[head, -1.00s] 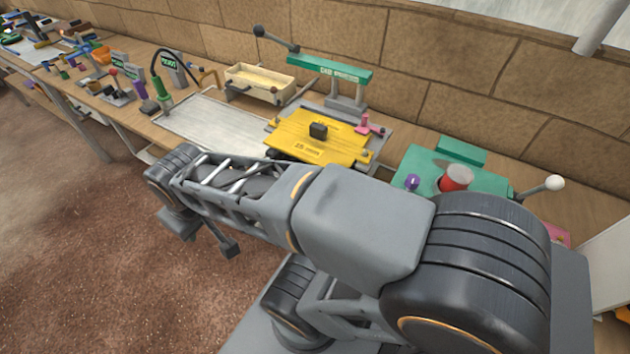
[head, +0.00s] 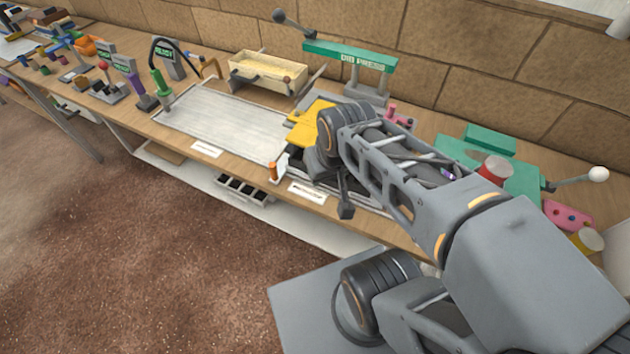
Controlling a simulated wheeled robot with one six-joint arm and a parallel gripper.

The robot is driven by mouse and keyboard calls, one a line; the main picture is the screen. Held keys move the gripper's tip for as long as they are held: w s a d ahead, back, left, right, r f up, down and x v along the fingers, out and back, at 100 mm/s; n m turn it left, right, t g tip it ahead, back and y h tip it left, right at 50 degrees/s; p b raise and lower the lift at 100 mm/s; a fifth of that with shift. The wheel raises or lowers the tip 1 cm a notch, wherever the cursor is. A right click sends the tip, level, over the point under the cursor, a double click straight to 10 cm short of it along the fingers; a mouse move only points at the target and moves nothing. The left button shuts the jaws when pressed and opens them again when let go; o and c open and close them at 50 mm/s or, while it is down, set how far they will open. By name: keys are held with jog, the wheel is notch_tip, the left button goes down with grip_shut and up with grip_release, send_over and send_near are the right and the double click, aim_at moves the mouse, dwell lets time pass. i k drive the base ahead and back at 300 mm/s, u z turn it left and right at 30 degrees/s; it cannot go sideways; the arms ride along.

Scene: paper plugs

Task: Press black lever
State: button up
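A lever with a black ball knob (head: 279,16) rises at the upper left end of the green press bar (head: 350,56), near the wall. The yellow plate (head: 306,124) under the press is partly hidden by my arm. My gripper (head: 325,165) is at the far end of my arm, in front of the press and the yellow plate, well below and apart from the black knob. Its fingers are not clearly visible, so I cannot tell whether they are open or shut.
A wooden box (head: 268,77) stands left of the press, with a bare grey panel (head: 225,118) before it. Several small levers (head: 105,82) stand further left. At right are a green station (head: 515,180), a red cylinder (head: 494,169) and a white-knobbed lever (head: 597,174).

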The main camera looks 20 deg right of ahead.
aim_at(278, 14)
jog(key=u, duration=0.55)
jog(key=k, duration=0.65)
jog(key=u, duration=0.6)
jog(key=i, duration=0.85)
jog(key=z, duration=1)
jog(key=i, duration=0.25)
jog(key=z, duration=0.2)
